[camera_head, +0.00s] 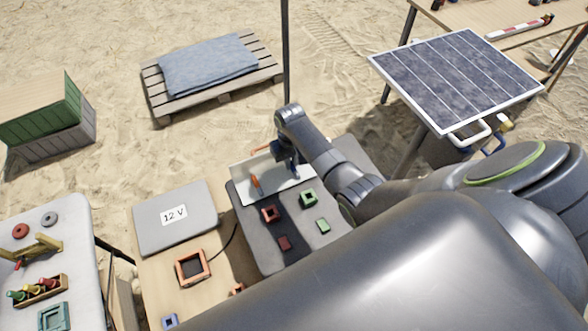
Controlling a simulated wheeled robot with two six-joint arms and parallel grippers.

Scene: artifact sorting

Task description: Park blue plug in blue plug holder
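My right gripper (287,158) is small and dark in the head view. It points down over a white plate (270,193) at the back of the grey board (260,236). I cannot tell whether its fingers are open or hold something. No blue plug or blue plug holder can be made out for certain. My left gripper is not in view.
Red (270,213) and green (308,197) square frames lie on the grey board, with small red (285,243) and green (323,226) blocks. An upright orange piece (256,184) stands close left of the gripper. A 12 V box (176,219) and solar panel (455,75) flank the board.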

